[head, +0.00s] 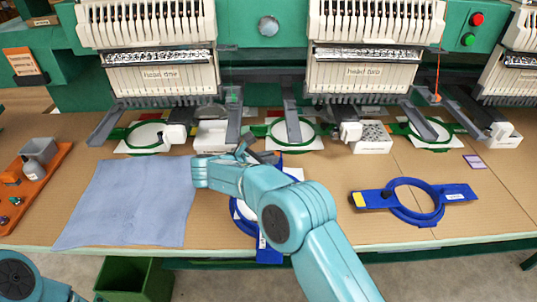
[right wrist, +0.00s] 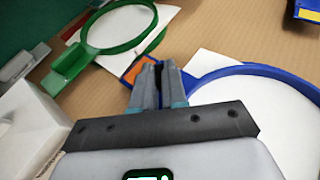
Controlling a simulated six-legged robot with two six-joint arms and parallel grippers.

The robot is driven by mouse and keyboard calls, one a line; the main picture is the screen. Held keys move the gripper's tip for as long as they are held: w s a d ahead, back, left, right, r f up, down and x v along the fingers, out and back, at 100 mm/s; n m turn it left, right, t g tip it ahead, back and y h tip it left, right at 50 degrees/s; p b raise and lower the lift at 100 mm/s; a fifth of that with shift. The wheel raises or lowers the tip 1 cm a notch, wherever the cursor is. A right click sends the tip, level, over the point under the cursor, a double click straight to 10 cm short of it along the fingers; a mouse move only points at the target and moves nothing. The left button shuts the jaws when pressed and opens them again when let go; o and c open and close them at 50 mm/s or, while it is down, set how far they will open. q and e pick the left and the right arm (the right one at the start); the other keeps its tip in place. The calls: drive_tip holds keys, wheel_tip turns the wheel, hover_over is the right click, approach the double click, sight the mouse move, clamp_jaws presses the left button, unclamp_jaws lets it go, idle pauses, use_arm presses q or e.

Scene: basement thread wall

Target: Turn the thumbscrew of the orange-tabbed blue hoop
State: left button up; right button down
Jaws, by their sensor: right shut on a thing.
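The orange-tabbed blue hoop (head: 270,256) lies on the table under my right arm, which hides much of it. In the right wrist view its blue ring (right wrist: 262,70) lies around white material, and the orange tab (right wrist: 138,68) shows just behind the fingers. My right gripper (head: 246,152) is at the hoop's far end. In the right wrist view its fingers (right wrist: 159,68) are shut at the hoop's edge beside the tab, on the thumbscrew, which is mostly hidden between them. My left gripper is out of view; only part of my left arm shows at bottom left.
A yellow-tabbed blue hoop (head: 432,216) lies to the right. Light blue cloth (head: 125,205) covers the table at left, beside an orange tray (head: 38,190). Green hoops (head: 272,146) sit under the machine heads (head: 148,50) behind. Bare table lies between the blue hoops.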

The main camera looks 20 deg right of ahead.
drive_tip(key=c, duration=1.2)
unclamp_jaws()
drive_tip(key=shift+o, duration=0.2)
